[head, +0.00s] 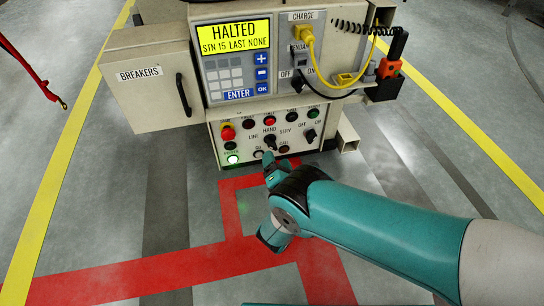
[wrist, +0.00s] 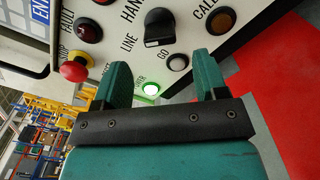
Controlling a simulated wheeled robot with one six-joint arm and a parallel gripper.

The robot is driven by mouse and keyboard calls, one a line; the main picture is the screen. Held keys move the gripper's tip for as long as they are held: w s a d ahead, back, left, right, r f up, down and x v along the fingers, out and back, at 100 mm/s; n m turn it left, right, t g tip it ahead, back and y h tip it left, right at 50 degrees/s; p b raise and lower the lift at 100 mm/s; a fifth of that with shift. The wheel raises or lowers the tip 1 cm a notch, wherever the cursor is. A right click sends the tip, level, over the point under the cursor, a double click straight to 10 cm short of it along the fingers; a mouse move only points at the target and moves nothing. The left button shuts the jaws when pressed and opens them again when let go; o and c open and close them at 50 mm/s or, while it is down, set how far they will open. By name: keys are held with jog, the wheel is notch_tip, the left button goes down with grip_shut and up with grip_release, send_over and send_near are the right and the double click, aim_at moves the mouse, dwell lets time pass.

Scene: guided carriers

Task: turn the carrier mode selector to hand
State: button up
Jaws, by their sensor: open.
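The carrier mode selector (head: 270,142) is a black knob on the carrier's lower panel, among the labels LINE, HAND and SERV. It shows at the top middle of the wrist view (wrist: 159,27). There, its white mark appears to lie on the LINE side, not toward HAND. My gripper (wrist: 160,65) is open and empty, its two fingers apart, with the knob beyond and between them. They look short of the knob. In the head view my gripper (head: 268,160) is just below the knob and partly hidden by my wrist.
A GO button (wrist: 178,62) and a lit green lamp (wrist: 151,89) sit close to the fingers. A red emergency button (head: 228,132) is at the panel's left. The HALTED display (head: 233,38) is above. A yellow charge cable (head: 311,50) hangs at upper right.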

aim_at(273, 149)
jog(key=shift+b+x, duration=2.6)
jog(key=shift+x, duration=0.5)
jog(key=c, duration=0.9)
